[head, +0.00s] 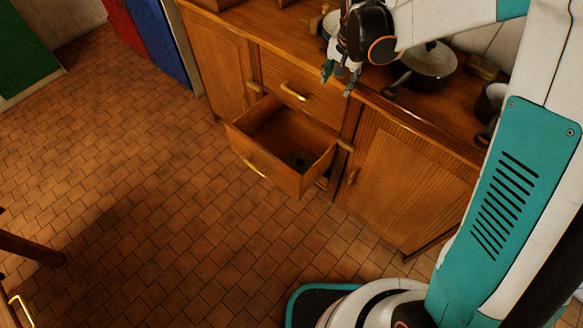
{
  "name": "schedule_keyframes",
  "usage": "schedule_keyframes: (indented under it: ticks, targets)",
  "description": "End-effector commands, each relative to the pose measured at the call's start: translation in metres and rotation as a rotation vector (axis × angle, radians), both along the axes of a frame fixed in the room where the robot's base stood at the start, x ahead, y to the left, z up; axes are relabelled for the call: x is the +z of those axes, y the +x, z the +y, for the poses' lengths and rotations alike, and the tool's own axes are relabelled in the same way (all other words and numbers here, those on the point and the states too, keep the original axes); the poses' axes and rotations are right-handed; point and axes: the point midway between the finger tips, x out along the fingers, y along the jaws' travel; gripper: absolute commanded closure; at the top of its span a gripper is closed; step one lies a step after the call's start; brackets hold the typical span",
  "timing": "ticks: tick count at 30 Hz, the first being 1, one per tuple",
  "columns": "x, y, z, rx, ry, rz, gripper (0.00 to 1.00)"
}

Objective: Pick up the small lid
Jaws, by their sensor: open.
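A small dark round thing (299,160), which looks like the small lid, lies on the bottom of an open drawer (265,172) near its right front corner. My gripper (340,78) is open, its fingers pointing down, over the front edge of the wooden counter. It is above and behind the drawer, well apart from the dark round thing. Nothing shows between its fingers.
A dark pan (428,62) stands on the counter (440,130) right of my gripper, with other cookware at the right edge. A pale item is partly hidden behind my gripper. The closed cabinet door (395,180) is right of the drawer. The tiled floor (150,190) in front is clear.

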Motion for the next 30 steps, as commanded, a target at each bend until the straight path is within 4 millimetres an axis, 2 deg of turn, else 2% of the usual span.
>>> schedule_keyframes:
  ticks: [8, 11, 14, 21, 27, 30]
  targets:
    - [-0.039, 0.017, 0.013, -0.042, 0.007, 0.034, 0.51]
    - [-0.060, 0.024, 0.020, -0.064, 0.010, 0.051, 0.51]
    - [-0.090, 0.033, 0.029, -0.095, 0.012, 0.075, 0.51]
    - [-0.190, 0.046, 0.056, -0.195, 0.013, 0.148, 0.51]
    - [-0.268, 0.044, 0.072, -0.270, 0.005, 0.201, 0.51]
    - [-0.296, 0.040, 0.077, -0.299, 0.001, 0.220, 0.51]
